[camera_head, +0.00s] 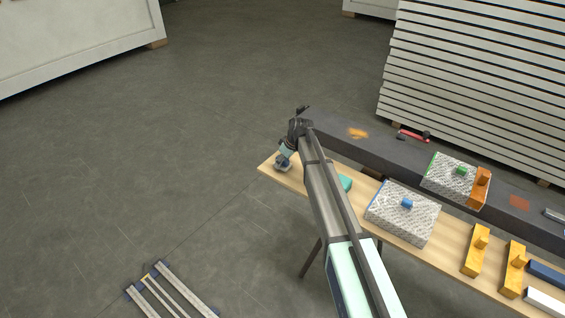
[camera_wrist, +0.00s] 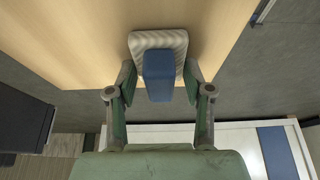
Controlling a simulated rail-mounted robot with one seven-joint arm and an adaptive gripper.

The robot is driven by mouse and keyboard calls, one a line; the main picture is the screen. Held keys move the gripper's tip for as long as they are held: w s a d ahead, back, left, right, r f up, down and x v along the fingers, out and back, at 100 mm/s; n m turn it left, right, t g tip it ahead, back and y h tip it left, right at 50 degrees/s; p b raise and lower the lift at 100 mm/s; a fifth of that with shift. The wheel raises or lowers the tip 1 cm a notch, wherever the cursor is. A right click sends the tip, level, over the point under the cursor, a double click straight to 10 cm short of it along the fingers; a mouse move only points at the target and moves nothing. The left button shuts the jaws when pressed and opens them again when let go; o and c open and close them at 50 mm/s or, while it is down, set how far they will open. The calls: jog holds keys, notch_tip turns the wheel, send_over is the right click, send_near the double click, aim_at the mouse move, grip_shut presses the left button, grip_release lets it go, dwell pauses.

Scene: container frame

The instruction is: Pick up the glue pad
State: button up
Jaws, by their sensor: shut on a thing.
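The glue pad (camera_wrist: 147,41) is a light grey ridged plate with a blue block-shaped grip (camera_wrist: 158,75), seen in the wrist view. My gripper (camera_wrist: 160,82) is shut on the blue grip, with one finger on each side. In the head view my gripper (camera_head: 287,155) is at the left end of the wooden table (camera_head: 266,165), and the pad (camera_head: 282,167) shows small beneath it. I cannot tell whether the pad touches the tabletop.
A teal item (camera_head: 345,183) lies beside my arm. White textured blocks (camera_head: 400,222) with coloured knobs, yellow pieces (camera_head: 476,250) and a blue bar (camera_head: 546,273) are on the right. A dark beam (camera_head: 385,158) runs behind the table.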

notch_tip(320, 180, up, 20)
jog(key=b, duration=0.4)
jog(key=o, duration=0.3)
jog(key=shift+c, duration=0.8)
jog(key=shift+r, duration=0.1)
jog(key=shift+r, duration=0.1)
